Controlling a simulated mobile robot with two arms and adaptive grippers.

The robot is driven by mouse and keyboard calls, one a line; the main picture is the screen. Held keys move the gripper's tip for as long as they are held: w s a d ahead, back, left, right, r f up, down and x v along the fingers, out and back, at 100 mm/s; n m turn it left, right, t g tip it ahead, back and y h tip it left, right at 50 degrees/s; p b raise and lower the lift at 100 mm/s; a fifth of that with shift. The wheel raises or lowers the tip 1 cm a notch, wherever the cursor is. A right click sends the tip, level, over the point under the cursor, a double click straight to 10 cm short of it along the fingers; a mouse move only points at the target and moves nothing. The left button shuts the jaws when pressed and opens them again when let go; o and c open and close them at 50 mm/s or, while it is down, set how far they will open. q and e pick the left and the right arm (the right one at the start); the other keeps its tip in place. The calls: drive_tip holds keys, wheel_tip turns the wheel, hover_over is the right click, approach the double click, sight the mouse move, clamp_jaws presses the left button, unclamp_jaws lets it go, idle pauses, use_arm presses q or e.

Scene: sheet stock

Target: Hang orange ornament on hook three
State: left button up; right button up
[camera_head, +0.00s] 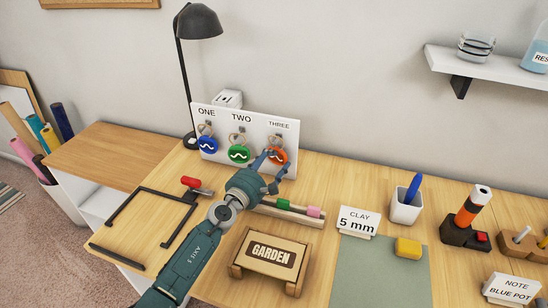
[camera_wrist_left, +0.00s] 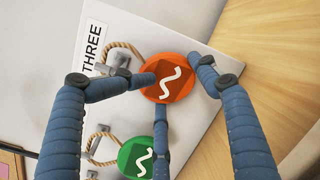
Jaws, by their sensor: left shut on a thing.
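The orange ornament (camera_head: 281,156) is a round disc with a white squiggle and a rope loop. It is at the THREE place of the white hook board (camera_head: 222,130). My left gripper (camera_head: 276,163) is shut on the orange ornament, its fingers around the disc's edge, as the left wrist view also shows (camera_wrist_left: 178,82). The rope loop (camera_wrist_left: 125,50) is at metal hook three (camera_wrist_left: 122,66); whether it is fully over the hook I cannot tell. The blue ornament (camera_head: 207,146) hangs under ONE and the green ornament (camera_head: 239,154) under TWO. My right gripper is not in view.
A black lamp (camera_head: 199,22) stands behind the board. Bare tabletop lies right of the board.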

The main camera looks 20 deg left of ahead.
use_arm(q)
drive_tip(key=shift+f+b, duration=0.4)
drive_tip(key=shift+f, duration=0.05)
idle(0.3)
drive_tip(key=o, duration=1.7)
drive_tip(key=shift+o, duration=0.2)
